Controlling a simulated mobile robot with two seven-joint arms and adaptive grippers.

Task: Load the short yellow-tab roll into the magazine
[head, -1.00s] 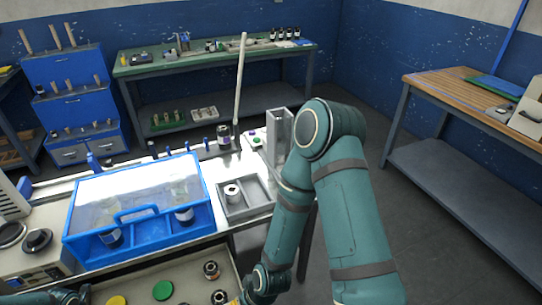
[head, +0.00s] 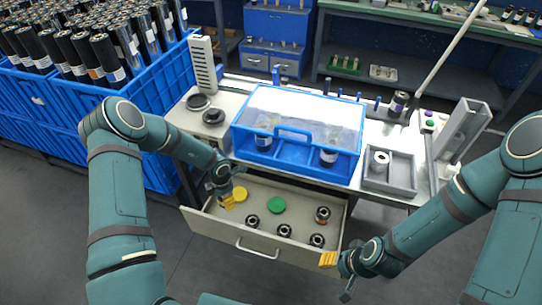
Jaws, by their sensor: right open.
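Several short dark rolls with pale cores lie in the open drawer (head: 222,227); one (head: 322,214) stands taller at the right, and others include a front roll (head: 284,230). I cannot make out a yellow tab on any. A tall grey metal channel (head: 462,131), which looks like the magazine, stands at the right end of the bench. My right gripper (head: 328,260) is open, outside the drawer's front right corner, apart from the rolls.
A green disc (head: 277,205) lies in the drawer. Above it on the bench are a blue-framed clear cover (head: 296,140) and a grey tray (head: 401,177) holding a white roll (head: 380,160). A blue crate (head: 160,100) of long rolls stands left. A pale rod leans up behind.

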